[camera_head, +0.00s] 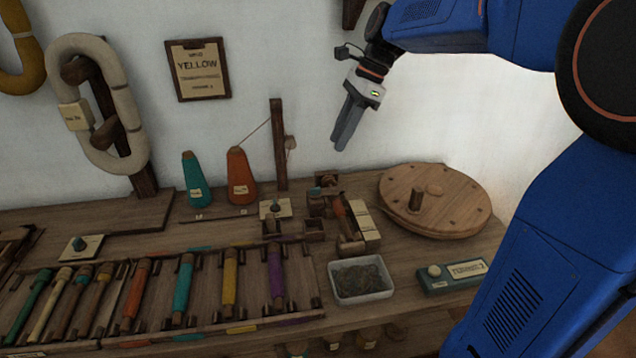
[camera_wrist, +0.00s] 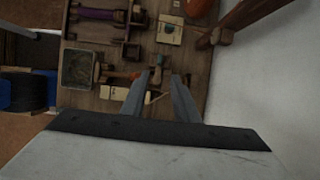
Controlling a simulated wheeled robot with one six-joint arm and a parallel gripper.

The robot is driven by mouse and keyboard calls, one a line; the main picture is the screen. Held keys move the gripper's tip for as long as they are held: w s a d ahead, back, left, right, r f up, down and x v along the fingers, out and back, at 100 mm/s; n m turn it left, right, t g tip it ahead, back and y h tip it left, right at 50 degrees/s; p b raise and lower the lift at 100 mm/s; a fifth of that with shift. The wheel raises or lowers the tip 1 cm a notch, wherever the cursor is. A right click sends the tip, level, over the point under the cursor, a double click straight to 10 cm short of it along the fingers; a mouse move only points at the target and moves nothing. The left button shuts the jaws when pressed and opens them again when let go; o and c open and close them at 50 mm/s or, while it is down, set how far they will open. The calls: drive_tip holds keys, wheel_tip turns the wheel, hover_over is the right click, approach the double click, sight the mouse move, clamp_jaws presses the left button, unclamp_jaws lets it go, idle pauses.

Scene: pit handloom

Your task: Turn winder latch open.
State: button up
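The winder (camera_head: 325,206) appears to be the small wooden assembly in the middle of the bench, with dark blocks, an orange-red piece (camera_head: 339,207) and a pale block (camera_head: 364,222). I cannot tell which small part is the latch or how it is turned. In the wrist view the orange-red piece (camera_wrist: 122,75) and the pale block (camera_wrist: 118,93) lie left of my fingers. My gripper (camera_head: 341,146) hangs above and behind the bench near the wall, fingers pointing down. It touches nothing. In the wrist view my gripper (camera_wrist: 169,74) shows a gap between its fingers, with nothing held.
A white tray (camera_head: 361,296) of dark bits stands in front of the winder. A round wooden wheel (camera_head: 455,208) and a labelled box (camera_head: 452,276) are to the right. A wooden post (camera_head: 279,145) and two thread cones (camera_head: 241,178) stand behind left. Racked bobbins (camera_head: 184,283) fill the front left.

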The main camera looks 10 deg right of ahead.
sight(315, 188)
drive_tip(key=x, duration=1.4)
drive_tip(key=shift+f, duration=0.3)
clamp_jaws()
